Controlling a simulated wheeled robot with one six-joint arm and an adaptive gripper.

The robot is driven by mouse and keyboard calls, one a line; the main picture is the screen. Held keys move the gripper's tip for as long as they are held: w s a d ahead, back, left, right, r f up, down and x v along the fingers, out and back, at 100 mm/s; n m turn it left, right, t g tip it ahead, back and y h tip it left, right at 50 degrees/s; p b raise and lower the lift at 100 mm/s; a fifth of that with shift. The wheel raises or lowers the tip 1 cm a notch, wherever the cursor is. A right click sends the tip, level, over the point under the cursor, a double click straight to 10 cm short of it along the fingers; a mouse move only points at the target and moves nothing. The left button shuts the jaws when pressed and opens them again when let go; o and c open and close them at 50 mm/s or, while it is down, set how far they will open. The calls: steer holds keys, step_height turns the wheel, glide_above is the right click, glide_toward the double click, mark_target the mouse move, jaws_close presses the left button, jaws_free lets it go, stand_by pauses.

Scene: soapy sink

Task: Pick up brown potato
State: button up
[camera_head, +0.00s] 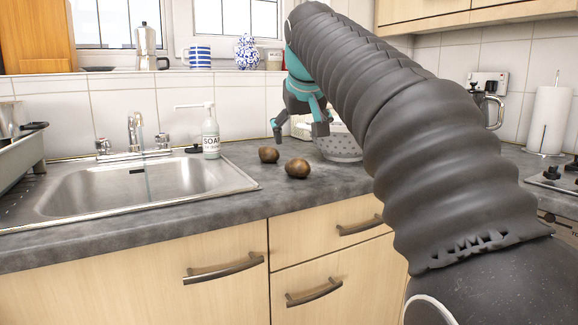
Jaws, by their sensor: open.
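Two brown potatoes lie on the grey countertop to the right of the sink. The nearer brown potato (298,168) is closer to the counter's front edge. The other brown potato (269,155) lies just behind it and to the left, a small gap apart. My gripper (299,134) is open and empty, with its fingers pointing down. In the picture it appears above and behind the potatoes, apart from them. My arm comes in from the right and covers part of the counter behind it.
A grey speckled colander (338,144) stands right of the potatoes, partly hidden by my arm. A paper towel roll (549,118) stands at far right. The counter (240,212) in front of the potatoes is clear.

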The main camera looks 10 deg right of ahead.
mark_target(297, 160)
steer(key=x, duration=0.5)
steer(key=b+x, duration=0.1)
steer(key=x, duration=0.1)
steer(key=shift+w+r, duration=0.15)
steer(key=shift+w, duration=0.4)
steer(key=shift+x, duration=3.15)
steer(key=shift+w+r, duration=0.2)
steer(key=c, duration=1.4)
